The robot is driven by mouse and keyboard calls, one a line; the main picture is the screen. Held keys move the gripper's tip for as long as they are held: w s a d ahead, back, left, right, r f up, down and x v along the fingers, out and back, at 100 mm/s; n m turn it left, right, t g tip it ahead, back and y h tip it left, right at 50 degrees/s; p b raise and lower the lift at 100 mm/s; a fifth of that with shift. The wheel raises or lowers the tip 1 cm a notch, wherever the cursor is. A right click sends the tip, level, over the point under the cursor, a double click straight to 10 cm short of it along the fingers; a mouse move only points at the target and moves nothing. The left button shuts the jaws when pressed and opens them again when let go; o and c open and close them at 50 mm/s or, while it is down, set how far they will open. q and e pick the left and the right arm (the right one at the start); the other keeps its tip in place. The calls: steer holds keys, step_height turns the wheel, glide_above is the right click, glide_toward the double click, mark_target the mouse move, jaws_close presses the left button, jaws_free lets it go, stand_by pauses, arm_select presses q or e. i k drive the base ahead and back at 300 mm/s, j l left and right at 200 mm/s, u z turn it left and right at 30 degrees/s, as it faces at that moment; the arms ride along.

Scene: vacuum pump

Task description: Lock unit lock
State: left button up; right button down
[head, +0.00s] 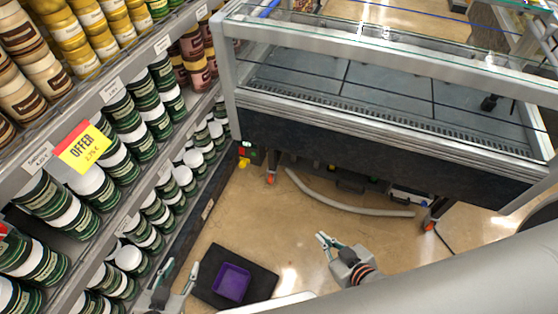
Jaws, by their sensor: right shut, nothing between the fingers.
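The display unit (380,155) is a long glass-topped case with a dark front panel, standing at the upper right. Orange-red parts show at its feet, one at the left foot (270,178) and one at the right foot (429,226). They look like caster locks, but are too small for me to tell locked from unlocked. My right gripper (323,239) is shut and empty above the floor, in front of the unit and apart from it. My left gripper (181,268) is open and empty at the lower left, beside the black mat.
A pale grey hose (340,205) lies on the floor along the unit's underside. A purple tray (231,282) sits on a black mat (263,285). Shelves of jars (140,140) line the left side. Open floor lies mid-picture.

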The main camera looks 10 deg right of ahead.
mark_target(242, 164)
steer(key=k, duration=0.65)
steer(key=u, duration=2.1)
steer(key=k+l, duration=0.1)
steer(key=l, duration=1.65)
steer(key=k, duration=0.05)
